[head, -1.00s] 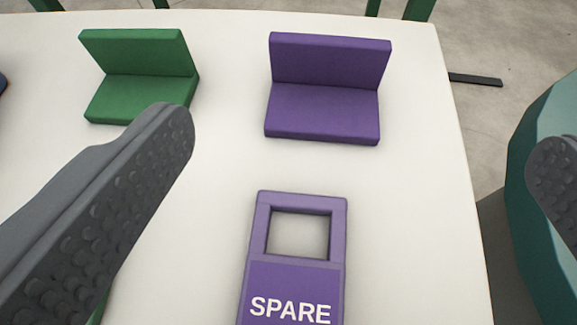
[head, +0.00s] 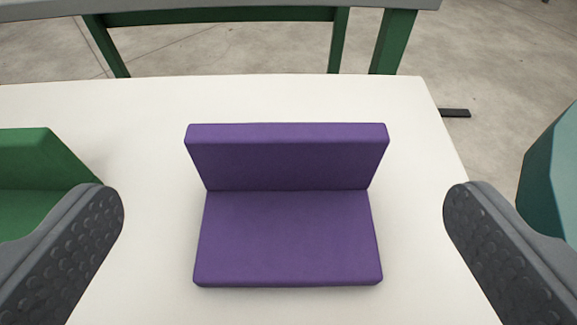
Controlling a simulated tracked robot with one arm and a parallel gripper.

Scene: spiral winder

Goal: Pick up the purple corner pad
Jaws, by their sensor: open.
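The purple corner pad (head: 287,235) is an L-shaped piece with a flat base and an upright back wall. It stands on the white table (head: 150,100) in the middle of the head view, fully visible. My gripper (head: 283,215) is open, with one dark studded finger to the left of the pad and the other to the right. Neither finger touches the pad, and there is a gap on both sides.
A green corner pad (head: 35,165) stands on the table at the left, partly behind my left finger. A teal object (head: 555,165) is at the right edge beyond the table. A green-legged frame (head: 390,40) stands behind the table. White table surface around the pad is clear.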

